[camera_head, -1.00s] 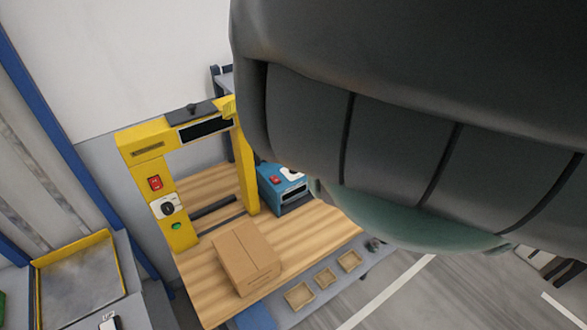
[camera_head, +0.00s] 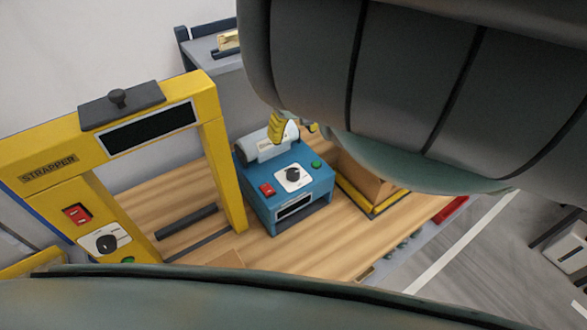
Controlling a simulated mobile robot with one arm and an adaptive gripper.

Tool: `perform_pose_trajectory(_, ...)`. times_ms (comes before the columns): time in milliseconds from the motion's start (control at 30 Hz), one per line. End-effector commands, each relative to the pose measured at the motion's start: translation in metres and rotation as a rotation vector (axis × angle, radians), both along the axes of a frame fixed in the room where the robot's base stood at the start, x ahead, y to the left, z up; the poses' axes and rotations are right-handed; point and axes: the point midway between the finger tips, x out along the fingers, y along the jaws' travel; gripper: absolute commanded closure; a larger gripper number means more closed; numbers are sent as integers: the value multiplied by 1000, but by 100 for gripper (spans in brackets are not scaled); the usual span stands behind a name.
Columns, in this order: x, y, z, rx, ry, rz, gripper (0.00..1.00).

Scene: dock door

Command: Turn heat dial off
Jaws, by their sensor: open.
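A blue machine (camera_head: 265,205) stands on the wooden bench. Its sloped top has a black round dial (camera_head: 292,174) on a white plate, between a red switch and a green button. A second black dial (camera_head: 106,243) on a white plate is on the left post of the yellow strapper (camera_head: 150,118). I cannot read the markings of either dial. My gripper (camera_head: 294,128) shows only as yellow ridged fingertips below my dark arm. It is open and appears above the back of the blue machine, apart from its dial. The rest of it is hidden.
The wooden bench (camera_head: 340,236) has bare room in front of the blue machine. A cardboard box (camera_head: 365,178) on a yellow-edged base stands to its right, partly behind my arm. A grey shelf (camera_head: 213,55) is behind. My arm covers the upper right and the bottom edge.

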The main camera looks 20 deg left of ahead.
Motion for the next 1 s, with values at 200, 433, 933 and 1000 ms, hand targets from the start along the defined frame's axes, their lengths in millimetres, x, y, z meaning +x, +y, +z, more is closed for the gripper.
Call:
perform_pose_trajectory(200,-2,2,-38,4,5,2,30)
perform_pose_trajectory(433,-3,0,-71,0,6,1,30)
perform_pose_trajectory(933,-1,1,-120,3,0,1,30)
perform_pose_trajectory(1000,-1,3,-125,7,3,0,30)
